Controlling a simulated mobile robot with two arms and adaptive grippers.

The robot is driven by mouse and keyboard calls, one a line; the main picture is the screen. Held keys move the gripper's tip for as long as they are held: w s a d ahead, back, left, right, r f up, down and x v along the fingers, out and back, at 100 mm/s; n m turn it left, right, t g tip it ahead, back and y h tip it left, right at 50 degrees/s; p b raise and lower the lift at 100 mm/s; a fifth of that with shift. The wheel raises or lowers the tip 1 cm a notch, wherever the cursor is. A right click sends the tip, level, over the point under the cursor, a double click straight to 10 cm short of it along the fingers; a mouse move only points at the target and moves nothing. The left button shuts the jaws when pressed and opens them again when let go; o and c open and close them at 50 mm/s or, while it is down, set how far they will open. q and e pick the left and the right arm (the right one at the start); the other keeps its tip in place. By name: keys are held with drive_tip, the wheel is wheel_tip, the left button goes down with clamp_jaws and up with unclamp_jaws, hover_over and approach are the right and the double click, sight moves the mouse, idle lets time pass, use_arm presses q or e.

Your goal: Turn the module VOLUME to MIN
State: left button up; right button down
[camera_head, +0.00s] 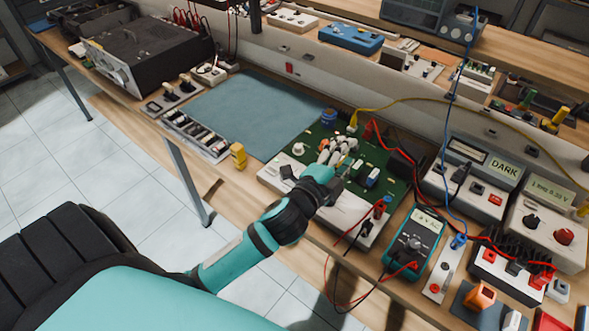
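A green circuit board module (393,194) with a pale front strip (345,212) lies on the wooden bench. It carries a round white knob (299,149) at its left, a blue round part (329,116) at the back, and several small switches and blocks (372,177) to the right. I cannot read any VOLUME label, so I cannot tell which control it is. My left gripper (335,150) is over the middle of the board, right of the white knob, and hides part of it. Its fingers are small here, and I cannot tell whether they touch anything. My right gripper is out of view.
A blue-grey mat (250,110) lies left of the board, with a yellow block (238,156) at its front edge. A teal multimeter (413,240) with red and black leads stands to the right. Meters (470,175) and a yellow cable (420,99) are behind.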

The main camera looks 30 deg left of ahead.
use_arm(q)
drive_tip(key=d+r+m+g+h, duration=0.2)
drive_tip(key=d+r+m+h, duration=0.6)
drive_tip(key=m, duration=0.6)
drive_tip(key=d+r+m+g+h, duration=0.2)
drive_tip(key=d+r+m+h, duration=0.55)
drive_tip(key=m, duration=0.65)
drive_tip(key=a+f+m+g+y, duration=0.5)
drive_tip(key=f+m+g, duration=0.65)
drive_tip(key=m, duration=0.65)
drive_tip(key=a+m+g+y, duration=0.3)
drive_tip(key=a+y, duration=0.8)
drive_tip(key=a, duration=1.2)
drive_tip(key=shift+m+t, duration=0.4)
drive_tip(key=shift+t, duration=0.25)
drive_tip(key=f+p, duration=0.1)
drive_tip(key=f, duration=0.7)
drive_tip(key=f+p, duration=0.2)
drive_tip(key=f, duration=0.7)
drive_tip(key=shift+s+a, duration=0.15)
drive_tip(key=shift+a, duration=0.05)
